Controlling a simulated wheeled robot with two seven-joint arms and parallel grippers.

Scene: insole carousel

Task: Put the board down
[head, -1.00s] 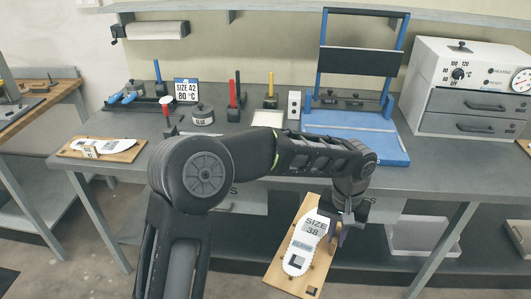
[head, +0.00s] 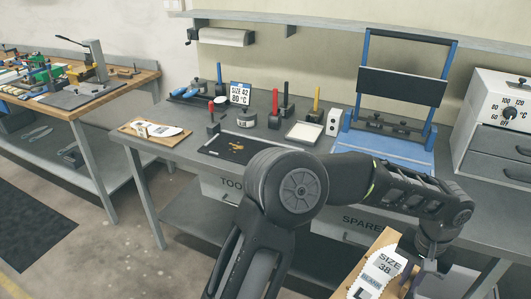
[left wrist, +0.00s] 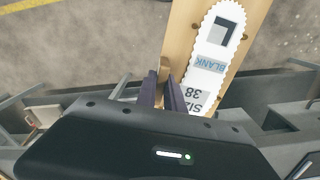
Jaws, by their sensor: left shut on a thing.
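The board (head: 346,291) is a light wooden plate with a white insole blank (head: 380,277) marked "SIZE 38" on it. It is at the bottom right of the head view, in front of the bench, and is cut off by the frame's lower edge. My left gripper (head: 423,272) is shut on the board's edge and holds it in the air, tilted. In the left wrist view the fingers (left wrist: 168,92) pinch the edge of the board (left wrist: 183,30), beside the blank (left wrist: 219,45) with its "L" and "BLANK" marks. My right gripper is not in view.
The grey workbench (head: 185,150) carries another board with an insole (head: 155,132), a black tray (head: 225,150), tool stands, a blue press (head: 385,148) and a white oven cabinet (head: 490,120). A wooden table (head: 120,85) with equipment stands at left. Floor shows between them.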

